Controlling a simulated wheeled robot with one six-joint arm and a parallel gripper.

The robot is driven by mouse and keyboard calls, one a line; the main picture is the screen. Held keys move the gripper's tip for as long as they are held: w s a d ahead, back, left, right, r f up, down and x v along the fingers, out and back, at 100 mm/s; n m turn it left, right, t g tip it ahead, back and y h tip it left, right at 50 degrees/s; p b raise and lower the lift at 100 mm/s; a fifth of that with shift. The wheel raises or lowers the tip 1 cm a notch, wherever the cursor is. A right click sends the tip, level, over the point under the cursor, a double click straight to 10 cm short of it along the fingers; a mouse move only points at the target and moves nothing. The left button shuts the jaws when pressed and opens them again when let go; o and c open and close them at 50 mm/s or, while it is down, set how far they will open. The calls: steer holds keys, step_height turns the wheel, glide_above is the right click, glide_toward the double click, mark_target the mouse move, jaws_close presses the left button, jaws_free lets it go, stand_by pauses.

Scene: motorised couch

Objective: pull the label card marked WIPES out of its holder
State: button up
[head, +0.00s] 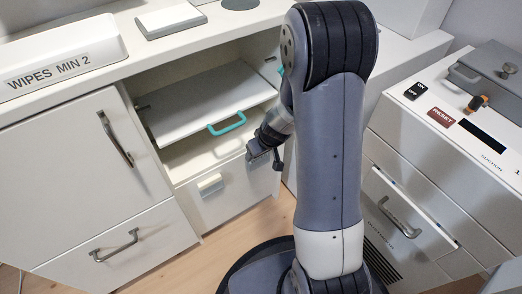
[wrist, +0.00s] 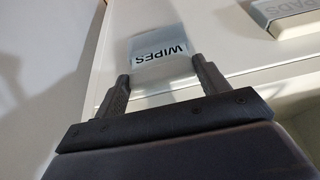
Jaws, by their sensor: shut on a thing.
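The label card marked WIPES (wrist: 160,52) shows in the wrist view, white with dark upside-down lettering, against a pale front. My gripper (wrist: 161,72) is shut on it, with one dark finger at each side of the card. I cannot tell where the card ends and its holder begins, or whether they are apart. The WIPES card cannot be made out in that view.
A PADS label holder (wrist: 288,16) is at the upper right in the wrist view. In the head view a pale holder (head: 210,184) sits on the lower drawer front. A shelf with a teal handle (head: 227,123) is above left of my gripper. A control unit (head: 450,120) stands right.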

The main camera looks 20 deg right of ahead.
steer(key=shift+r+p, duration=1.4)
steer(key=shift+r, duration=0.45)
steer(key=shift+r, duration=0.1)
step_height(320, 180, up, 7)
steer(key=p, duration=0.5)
